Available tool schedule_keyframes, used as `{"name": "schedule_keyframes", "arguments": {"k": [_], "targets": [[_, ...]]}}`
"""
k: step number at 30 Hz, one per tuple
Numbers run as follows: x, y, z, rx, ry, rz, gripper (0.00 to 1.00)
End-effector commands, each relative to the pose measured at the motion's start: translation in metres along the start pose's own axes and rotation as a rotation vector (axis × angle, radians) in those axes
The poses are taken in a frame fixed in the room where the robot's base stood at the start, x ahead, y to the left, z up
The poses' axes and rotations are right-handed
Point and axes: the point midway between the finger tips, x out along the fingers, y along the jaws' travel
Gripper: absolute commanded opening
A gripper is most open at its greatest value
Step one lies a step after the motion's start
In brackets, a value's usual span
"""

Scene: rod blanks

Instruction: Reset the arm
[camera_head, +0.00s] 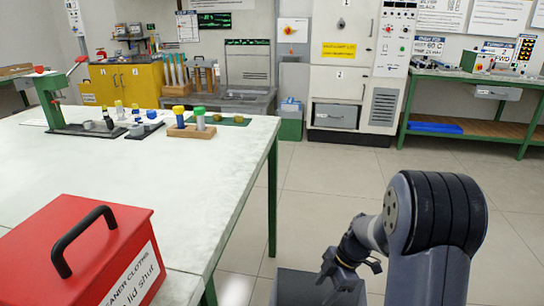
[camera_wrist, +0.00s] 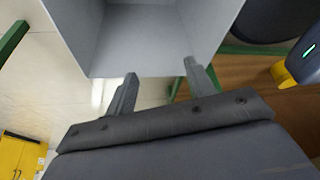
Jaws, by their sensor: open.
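My arm shows at the lower right of the head view, folded beside the workbench, with my gripper (camera_head: 345,268) low and angled downward. In the wrist view, the two fingers of my gripper (camera_wrist: 160,70) stand apart with nothing between them. A grey open box (camera_wrist: 145,35) lies just beyond the fingertips. I cannot tell whether the fingers touch it. In the head view, a dark grey boxy shape sits low beside the gripper, partly cut off by the frame.
The pale workbench (camera_head: 120,170) fills the left, with a red lidded box (camera_head: 85,250) at its near edge. A wooden block (camera_head: 192,131) holds capped rods near the far corner. Grey cabinets (camera_head: 345,70) and a green-framed bench (camera_head: 470,125) stand behind. Open floor (camera_head: 330,180) lies between.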

Motion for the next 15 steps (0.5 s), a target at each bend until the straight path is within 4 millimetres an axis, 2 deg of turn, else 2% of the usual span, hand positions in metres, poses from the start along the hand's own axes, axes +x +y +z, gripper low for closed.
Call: {"name": "schedule_keyframes", "arguments": {"k": [1,4,15], "targets": [[-0.010,0.000,-0.004,0.000,0.000,0.001,0.52],[-0.017,0.000,-0.007,0.000,0.000,-0.001,0.52],[-0.021,0.000,-0.009,0.000,0.001,-0.001,0.52]]}}
